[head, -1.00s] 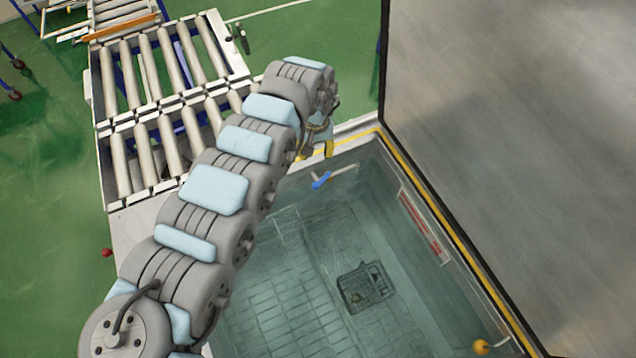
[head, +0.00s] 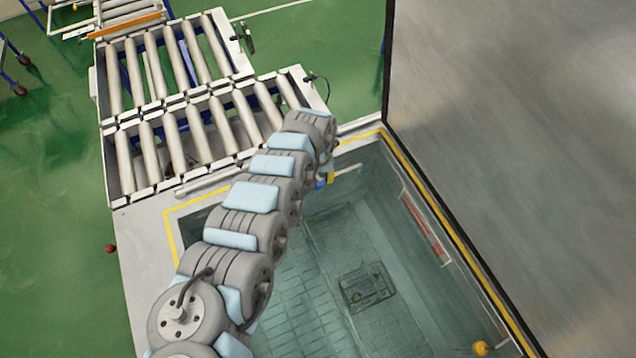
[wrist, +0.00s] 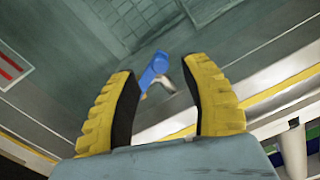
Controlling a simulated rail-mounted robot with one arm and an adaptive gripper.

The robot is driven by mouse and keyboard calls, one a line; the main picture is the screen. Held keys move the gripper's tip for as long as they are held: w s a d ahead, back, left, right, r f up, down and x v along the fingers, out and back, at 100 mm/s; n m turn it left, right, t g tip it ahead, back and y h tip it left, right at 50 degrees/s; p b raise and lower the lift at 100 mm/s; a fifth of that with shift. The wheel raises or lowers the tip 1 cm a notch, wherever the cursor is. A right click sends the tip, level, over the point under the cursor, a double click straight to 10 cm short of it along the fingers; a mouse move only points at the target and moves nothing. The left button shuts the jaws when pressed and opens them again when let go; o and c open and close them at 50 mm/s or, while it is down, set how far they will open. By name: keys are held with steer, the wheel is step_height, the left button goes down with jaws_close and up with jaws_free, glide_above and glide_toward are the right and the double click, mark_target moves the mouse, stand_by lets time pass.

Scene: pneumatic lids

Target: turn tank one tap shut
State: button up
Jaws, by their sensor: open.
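The tap has a blue handle (wrist: 155,70) and a pale metal spout or pipe (head: 347,169). It sits inside the tank (head: 425,205), near the far wall. My gripper (wrist: 158,72) is open, with its two yellow ribbed fingers on either side of the blue handle in the wrist view. The handle appears between or just beyond the fingertips; I cannot tell whether they touch it. In the head view, my arm hides most of the gripper and part of the tap, leaving a bit of yellow finger beside the blue.
A dark grated drain (head: 366,287) lies on the tank floor. A tall grey panel (head: 500,150) stands along the right side. Roller conveyors (head: 180,130) stand at the back left. A yellow ball-like fitting (head: 480,348) is at the tank's right edge.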

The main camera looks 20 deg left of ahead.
mark_target(318, 184)
steer(key=shift+f, duration=1.7)
jaws_close()
steer(key=shift+d, duration=0.1)
